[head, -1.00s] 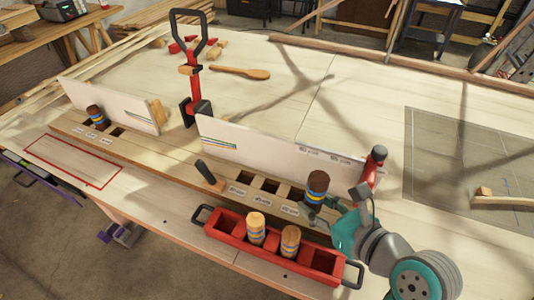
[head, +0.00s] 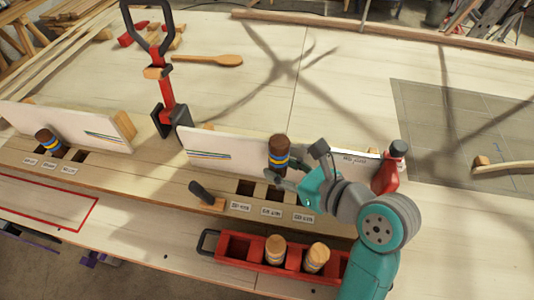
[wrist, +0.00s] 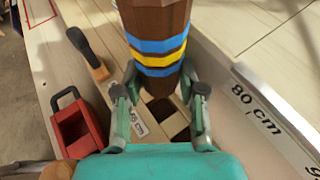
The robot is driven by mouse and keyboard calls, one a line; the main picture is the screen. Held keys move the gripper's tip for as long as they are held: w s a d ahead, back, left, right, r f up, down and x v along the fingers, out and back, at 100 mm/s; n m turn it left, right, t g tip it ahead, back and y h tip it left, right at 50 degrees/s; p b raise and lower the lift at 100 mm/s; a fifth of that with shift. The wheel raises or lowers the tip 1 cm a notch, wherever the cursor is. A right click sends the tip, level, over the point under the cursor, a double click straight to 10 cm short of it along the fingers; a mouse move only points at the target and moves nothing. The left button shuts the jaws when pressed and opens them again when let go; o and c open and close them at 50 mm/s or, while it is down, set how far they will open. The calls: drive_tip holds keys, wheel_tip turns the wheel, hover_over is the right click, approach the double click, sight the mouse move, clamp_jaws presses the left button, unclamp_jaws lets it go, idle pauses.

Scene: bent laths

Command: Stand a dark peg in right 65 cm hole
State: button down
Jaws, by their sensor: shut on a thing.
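My gripper (head: 281,176) is shut on a dark brown peg (head: 278,150) with blue and yellow bands. In the wrist view the peg (wrist: 158,45) stands roughly upright between the fingers (wrist: 160,95). It is held above the right group of square holes, near the middle hole (head: 274,194). In the wrist view a dark hole (wrist: 163,108) shows just below the peg. The left hole (head: 246,187) of this group is empty; the right one is hidden by my gripper. The labels in front are too small to read surely. Another dark peg (head: 46,140) stands in the left group.
A red tray (head: 230,246) with two light pegs (head: 275,248) (head: 316,258) stands in front. A dark-handled tool (head: 203,194) lies left of the holes. A white upright board (head: 222,150) runs behind them, with a red bottle (head: 388,172) at its right end.

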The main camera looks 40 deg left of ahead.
drive_tip(key=shift+a+f, duration=0.1)
drive_tip(key=shift+f, duration=0.05)
drive_tip(key=shift+s+a+f, duration=0.1)
drive_tip(key=shift+f, duration=4)
drive_tip(key=shift+f, duration=0.85)
drive_tip(key=c, duration=0.6)
unclamp_jaws()
drive_tip(key=shift+r, duration=4.5)
